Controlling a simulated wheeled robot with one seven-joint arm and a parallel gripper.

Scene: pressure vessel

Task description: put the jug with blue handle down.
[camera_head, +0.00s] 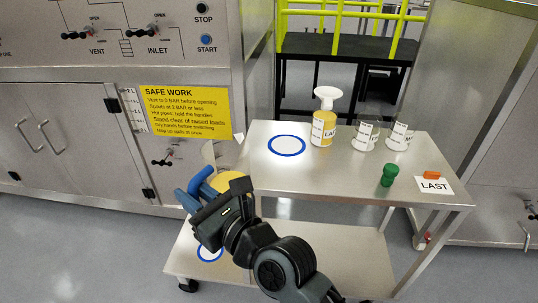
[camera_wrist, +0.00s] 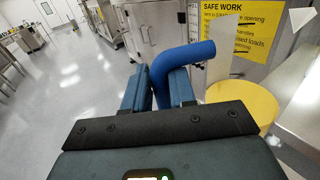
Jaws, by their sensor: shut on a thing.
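My gripper (camera_head: 196,197) is shut on the blue handle (camera_head: 201,178) of a jug (camera_head: 228,181) with yellow contents. The jug is in the air at the left end of the steel cart (camera_head: 345,180), partly hidden by my gripper. In the wrist view the blue handle (camera_wrist: 195,52) bends out from between my fingers (camera_wrist: 159,88), and the yellow jug body (camera_wrist: 243,100) is to their right. A blue-ringed white spot (camera_head: 287,145) lies empty on the cart's top. Another blue ring (camera_head: 210,252) lies on the lower shelf, partly hidden by my arm.
A steel cabinet with a yellow sign (camera_head: 185,108) stands behind, left.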

